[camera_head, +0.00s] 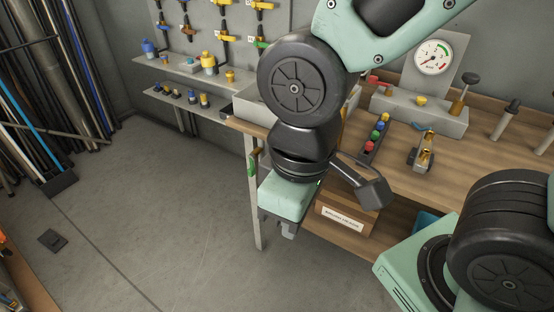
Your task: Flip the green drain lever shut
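A green lever (252,163) hangs at the left end of the workbench, close to the front leg. It points downward, and a small brass-coloured fitting shows just above it. My gripper (289,234) points down in front of the bench, to the right of and below the green lever in the picture, and looks apart from it. Only the outer side of the gripper's grey fingers shows, so I cannot tell whether they are open. My arm hides part of the bench end beside the lever.
The wooden workbench (470,175) carries a pressure gauge (433,57), a row of coloured caps (375,133) and a brass fitting (424,152). A labelled wooden box (343,220) sits below. Wall shelves (165,72) hold fittings. Hoses or pipes lean at left. The grey floor (150,220) is mostly clear.

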